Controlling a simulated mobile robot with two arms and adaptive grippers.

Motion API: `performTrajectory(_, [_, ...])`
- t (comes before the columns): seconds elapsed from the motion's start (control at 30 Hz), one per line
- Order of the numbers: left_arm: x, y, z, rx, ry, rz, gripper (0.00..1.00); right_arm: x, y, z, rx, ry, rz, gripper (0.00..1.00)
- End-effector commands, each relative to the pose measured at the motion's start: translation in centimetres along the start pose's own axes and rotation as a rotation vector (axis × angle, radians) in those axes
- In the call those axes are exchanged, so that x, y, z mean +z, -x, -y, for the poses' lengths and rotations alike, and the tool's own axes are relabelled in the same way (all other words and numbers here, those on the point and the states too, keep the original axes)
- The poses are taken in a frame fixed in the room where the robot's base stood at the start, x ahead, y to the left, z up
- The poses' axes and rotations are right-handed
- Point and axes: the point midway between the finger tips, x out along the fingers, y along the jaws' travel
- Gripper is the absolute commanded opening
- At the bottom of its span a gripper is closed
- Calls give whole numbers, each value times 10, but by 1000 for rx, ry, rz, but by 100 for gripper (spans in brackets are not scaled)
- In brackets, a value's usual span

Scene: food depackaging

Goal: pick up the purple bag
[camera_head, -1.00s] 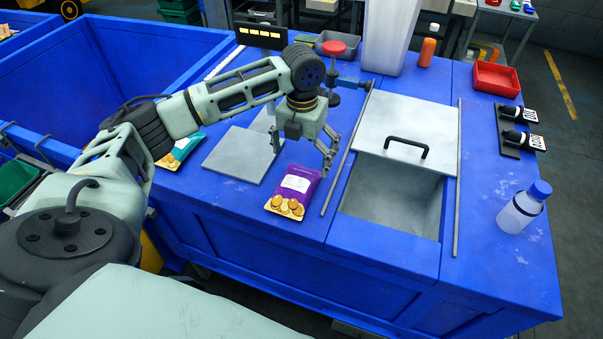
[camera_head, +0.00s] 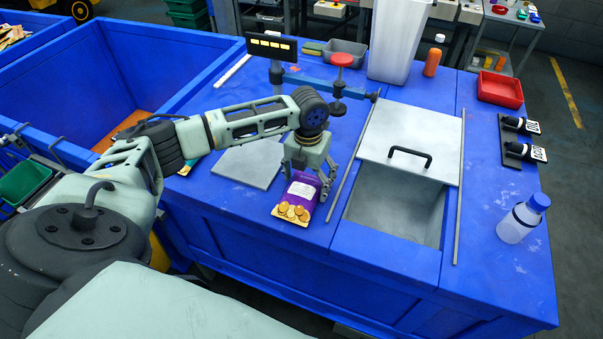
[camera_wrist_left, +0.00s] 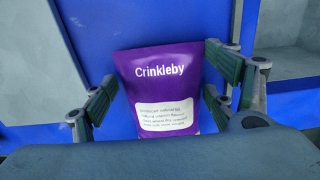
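The purple bag (camera_head: 297,198) lies on the blue worktop, left of the open bin, with pictures of round snacks at its near end. My left gripper (camera_head: 308,178) is over the bag's far end, pointing down. In the left wrist view the bag (camera_wrist_left: 165,85) shows "Crinkleby" and a white label, and its lower part is hidden by my gripper body. The fingers of my left gripper (camera_wrist_left: 160,95) are spread, one on each side of the bag, with a gap visible on the left. My right gripper is not in view.
An open metal bin (camera_head: 397,207) with a sliding lid (camera_head: 412,135) lies right of the bag, with a thin rail (camera_head: 350,165) between. A grey plate (camera_head: 250,163) lies to the left. A bottle (camera_head: 522,220) stands at the right, and a red-topped post (camera_head: 340,75) behind.

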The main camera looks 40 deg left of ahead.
Motion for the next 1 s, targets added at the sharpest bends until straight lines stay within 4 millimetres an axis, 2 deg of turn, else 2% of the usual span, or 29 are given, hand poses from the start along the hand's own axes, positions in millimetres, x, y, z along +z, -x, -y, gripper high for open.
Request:
performTrajectory(0.03, [0, 0, 0, 1, 0, 0, 70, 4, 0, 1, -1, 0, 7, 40])
performTrajectory(0.3, [0, 0, 0, 1, 0, 0, 47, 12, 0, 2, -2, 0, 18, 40])
performTrajectory(0.67, [1, 5, 0, 0, 0, 2, 47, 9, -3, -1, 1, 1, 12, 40])
performTrajectory(0.77, [2, 14, 0, -1, -1, 4, 47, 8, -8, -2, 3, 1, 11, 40])
performTrajectory(0.93, [3, 42, 1, -2, -1, 7, 47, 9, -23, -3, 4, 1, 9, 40])
performTrajectory(1.0, [16, 49, 15, -6, -1, 7, 47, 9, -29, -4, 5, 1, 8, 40])
